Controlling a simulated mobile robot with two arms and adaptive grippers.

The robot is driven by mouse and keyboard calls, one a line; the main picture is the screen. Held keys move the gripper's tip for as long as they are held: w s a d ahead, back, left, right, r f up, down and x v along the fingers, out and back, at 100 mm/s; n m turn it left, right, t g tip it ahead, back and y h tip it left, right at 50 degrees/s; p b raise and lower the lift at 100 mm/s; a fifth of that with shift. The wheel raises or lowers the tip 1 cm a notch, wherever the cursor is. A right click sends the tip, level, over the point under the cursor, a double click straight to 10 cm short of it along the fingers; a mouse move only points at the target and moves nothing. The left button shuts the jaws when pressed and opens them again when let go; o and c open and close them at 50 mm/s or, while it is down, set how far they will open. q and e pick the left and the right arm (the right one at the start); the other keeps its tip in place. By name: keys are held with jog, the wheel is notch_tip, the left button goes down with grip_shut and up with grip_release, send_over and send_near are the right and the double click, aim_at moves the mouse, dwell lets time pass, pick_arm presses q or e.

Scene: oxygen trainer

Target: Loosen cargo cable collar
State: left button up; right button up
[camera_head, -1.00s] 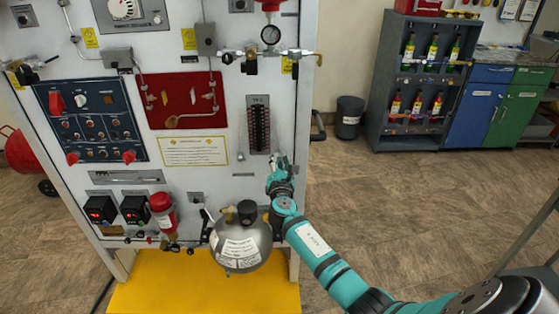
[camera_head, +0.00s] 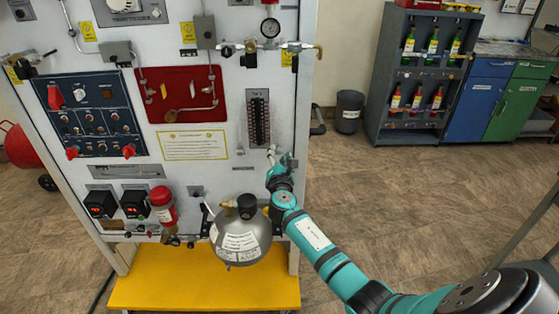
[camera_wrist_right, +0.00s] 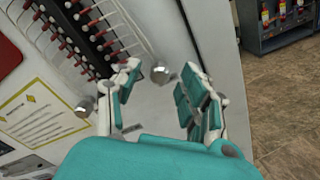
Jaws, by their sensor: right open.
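My right gripper (camera_head: 281,164) is at the lower right part of the white panel, below the strip with rows of red-tipped pins (camera_head: 258,122). The right wrist view shows the gripper (camera_wrist_right: 158,88) open, with nothing held between its teal-padded fingers. A round silver knob or fitting (camera_wrist_right: 160,72) shows on the panel between the fingertips, apart from them. A second silver fitting (camera_wrist_right: 85,107) is left of the fingers. I cannot tell which part, if either, is the cable collar. My left gripper is not in view.
A grey round tank (camera_head: 240,243) hangs on the panel just left of my right forearm. A red cylinder (camera_head: 162,207) is further left. A yellow platform (camera_head: 195,290) lies below. The floor to the right is open up to the bottle shelf (camera_head: 420,75).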

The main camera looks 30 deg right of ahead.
jog(key=v, duration=1.2)
jog(key=shift+d, duration=0.1)
jog(key=s+a+f+m+g+y, duration=0.2)
jog(key=s+f, duration=0.3)
jog(key=f, duration=0.7)
jog(key=s+a+f+m+g+y, duration=0.25)
jog(key=s+f, duration=0.25)
jog(key=f, duration=0.7)
jog(key=s+a+f+m+g+y, duration=0.1)
jog(key=s+f+m+g+y, duration=0.2)
jog(key=f, duration=0.9)
jog(key=s+a+f+m+g, duration=0.2)
jog(key=s+f, duration=0.4)
jog(key=s, duration=0.6)
jog(key=s+a+f+m+g+y, duration=0.1)
jog(key=s+f+m, duration=0.4)
jog(key=s, duration=0.8)
jog(key=s+a+f+m+g+y, duration=0.1)
jog(key=s+a+f+m+g, duration=0.2)
jog(key=s+f, duration=0.4)
jog(key=s+a+m, duration=0.1)
jog(key=s, duration=0.4)
jog(key=shift+s+f+g, duration=0.2)
jog(key=shift+g, duration=0.15)
